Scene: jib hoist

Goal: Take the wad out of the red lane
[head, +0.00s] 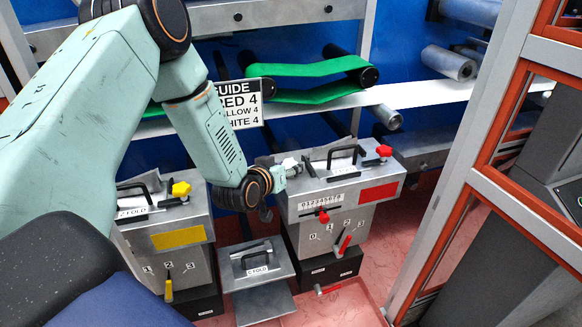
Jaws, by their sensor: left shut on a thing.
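The red lane is a grey metal box with a red panel (378,192), a red knob (384,151) and a black handle (345,154) on top. My left gripper (284,170) is at the left end of its top, partly hidden by its own wrist. It is shut on a small whitish crumpled piece, which looks like the wad (290,163). I cannot tell whether the wad is clear of the box. Grey sheet-like pieces (325,154) stick up beside the handle. My right gripper is out of view.
A guide sign (240,103) and green belts (315,68) are behind. An orange and grey frame (480,180) stands at right.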

